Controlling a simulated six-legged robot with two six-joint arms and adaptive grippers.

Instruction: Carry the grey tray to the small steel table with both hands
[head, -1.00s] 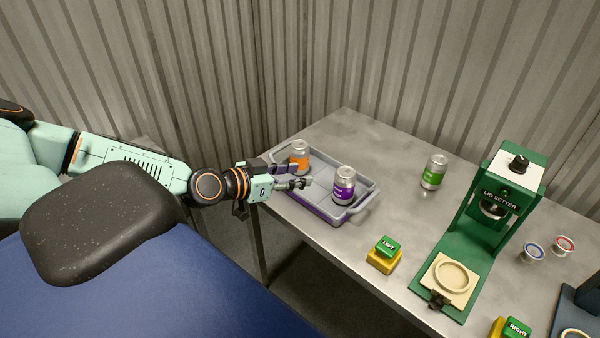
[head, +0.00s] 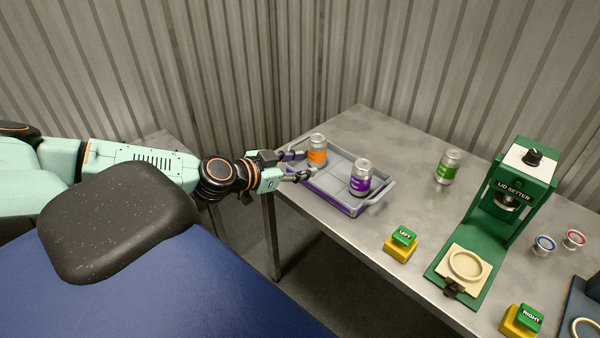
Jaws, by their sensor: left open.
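The grey tray (head: 326,197) lies on the large steel table, near its left edge. It holds an orange-labelled can (head: 317,151) at its back left and a purple-labelled can (head: 360,179) at its right. My left gripper (head: 304,166) is open at the tray's left end. Its two fingers are spread, one near the orange can and one over the tray's front left. I cannot tell whether they touch the tray. The tray's left handle is mostly hidden by the gripper. My right gripper is not in view. A grey surface (head: 165,141) behind my left arm may be the small steel table.
The large steel table (head: 400,140) also bears a green-labelled can (head: 448,167), the green lid setter (head: 520,190), the LEFT button (head: 402,243), the RIGHT button (head: 522,320) and two small tubs (head: 544,246). Bare tabletop lies behind and right of the tray. Corrugated walls stand behind.

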